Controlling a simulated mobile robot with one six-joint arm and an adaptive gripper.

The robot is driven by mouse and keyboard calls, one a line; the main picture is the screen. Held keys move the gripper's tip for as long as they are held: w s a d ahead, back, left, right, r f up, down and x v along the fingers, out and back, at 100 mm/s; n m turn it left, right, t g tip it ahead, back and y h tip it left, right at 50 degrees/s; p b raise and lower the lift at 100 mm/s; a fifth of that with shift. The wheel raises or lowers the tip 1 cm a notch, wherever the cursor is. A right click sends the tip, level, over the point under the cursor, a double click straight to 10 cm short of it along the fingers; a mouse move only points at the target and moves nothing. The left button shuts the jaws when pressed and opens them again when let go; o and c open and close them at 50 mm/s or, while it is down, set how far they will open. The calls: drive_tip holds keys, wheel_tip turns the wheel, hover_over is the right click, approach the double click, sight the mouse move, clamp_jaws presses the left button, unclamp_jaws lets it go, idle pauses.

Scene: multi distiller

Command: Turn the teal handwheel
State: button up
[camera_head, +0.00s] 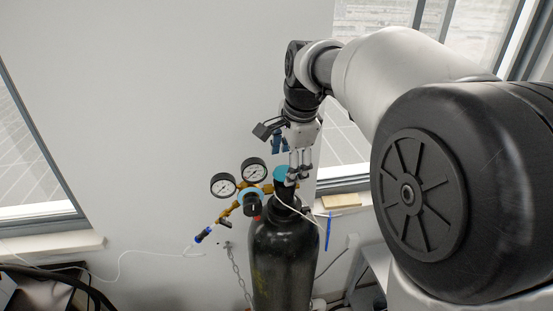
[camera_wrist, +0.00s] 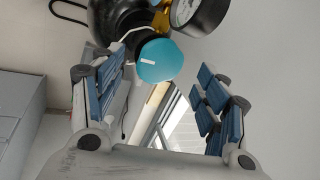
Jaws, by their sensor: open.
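The teal handwheel (camera_head: 281,174) sits on top of the black gas cylinder (camera_head: 284,262), beside the brass regulator. In the wrist view the handwheel (camera_wrist: 160,60) is a round teal disc with a small white mark, seen beyond the fingertips and between their lines. My gripper (camera_head: 299,174) is at the handwheel's right side in the head view and partly overlaps it. In the wrist view my gripper (camera_wrist: 160,88) shows two blue-padded fingers spread wide apart with nothing between them. Whether a finger touches the handwheel cannot be told.
Two pressure gauges (camera_head: 238,178) and a brass regulator (camera_head: 235,207) stand left of the handwheel, with a thin white hose. A chain (camera_head: 238,272) hangs by the cylinder. The wall is behind, with windows at both sides. A grey cabinet (camera_wrist: 22,110) shows in the wrist view.

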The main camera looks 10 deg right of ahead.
sight(285, 172)
drive_tip(key=shift+x, duration=1.5)
drive_tip(key=shift+c, duration=0.2)
drive_tip(key=shift+s, duration=0.1)
drive_tip(key=c, duration=1.1)
